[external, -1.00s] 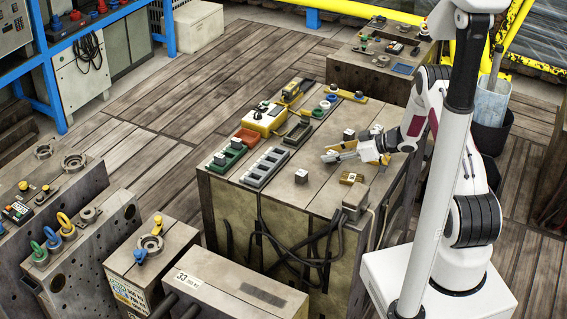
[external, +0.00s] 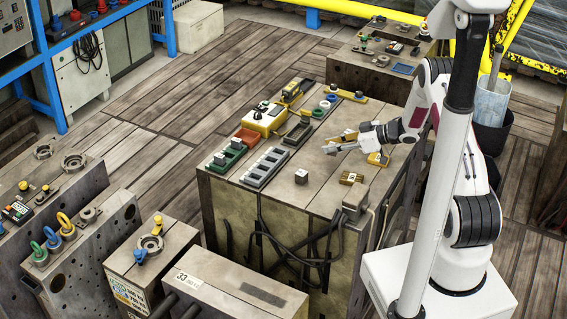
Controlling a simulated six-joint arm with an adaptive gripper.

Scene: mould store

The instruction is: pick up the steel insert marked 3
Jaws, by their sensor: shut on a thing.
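My gripper (external: 332,148) is low over the right half of the block-like bench (external: 325,192), reaching in from the right. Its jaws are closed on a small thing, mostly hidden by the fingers. It looks like one of the small steel inserts, but its mark cannot be read. Another small steel cube (external: 301,176) stands alone on the bench top, left of and nearer than my gripper. Its mark is too small to read.
A grey slotted tray (external: 265,167), a green tray (external: 226,155) and a yellow box (external: 266,119) line the bench's left side. A yellow piece (external: 378,159) lies under my wrist.

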